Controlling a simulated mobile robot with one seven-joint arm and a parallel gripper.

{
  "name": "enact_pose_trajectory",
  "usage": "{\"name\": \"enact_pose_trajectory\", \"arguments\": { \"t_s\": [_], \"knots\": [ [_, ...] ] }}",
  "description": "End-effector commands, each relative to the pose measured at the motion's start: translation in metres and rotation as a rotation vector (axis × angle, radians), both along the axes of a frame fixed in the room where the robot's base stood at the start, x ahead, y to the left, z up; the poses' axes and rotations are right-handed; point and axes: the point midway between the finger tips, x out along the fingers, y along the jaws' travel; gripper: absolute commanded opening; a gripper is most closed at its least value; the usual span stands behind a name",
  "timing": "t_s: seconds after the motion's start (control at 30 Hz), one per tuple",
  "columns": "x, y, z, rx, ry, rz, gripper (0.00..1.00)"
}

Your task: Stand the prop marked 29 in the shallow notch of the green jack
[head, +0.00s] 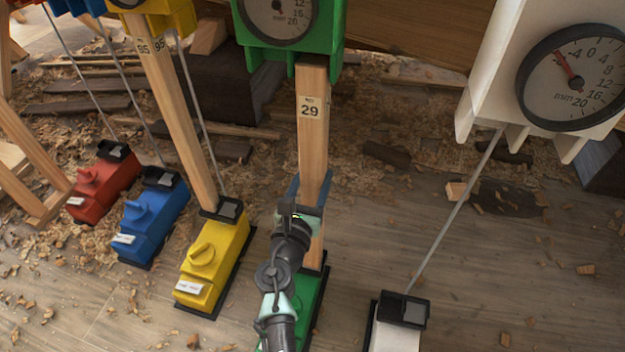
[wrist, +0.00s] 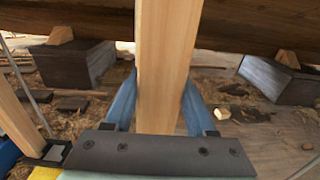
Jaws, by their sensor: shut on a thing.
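The prop marked 29 (head: 313,145) is a pale wooden post, standing close to upright in the head view. Its upper end meets the underside of the green jack's head (head: 339,48), among the downward green teeth. I cannot tell which notch it is in or whether it is seated. The green jack's base (head: 311,302) is partly hidden by my arm. The prop's lower end appears to be at the dark pad on that base. My gripper (head: 312,190) is shut around the prop's lower half. In the wrist view, blue fingers flank the post (wrist: 165,60).
A yellow jack (head: 213,262) with a prop marked 95 (head: 174,95) stands left, then blue (head: 150,215) and red (head: 103,185) jacks. A white jack (head: 395,335) with a thin rod (head: 455,215) stands right. Wood shavings cover the floor. Dark blocks lie behind.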

Motion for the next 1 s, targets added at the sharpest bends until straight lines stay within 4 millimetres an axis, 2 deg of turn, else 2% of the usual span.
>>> {"name": "enact_pose_trajectory", "arguments": {
  "t_s": [0.23, 1.0],
  "knots": [
    [0.0008, 0.0002, 0.0032, -0.001, -0.005, 0.000, 0.00],
    [0.0007, 0.0002, -0.0049, -0.001, -0.005, 0.000, 0.00]
  ]
}}
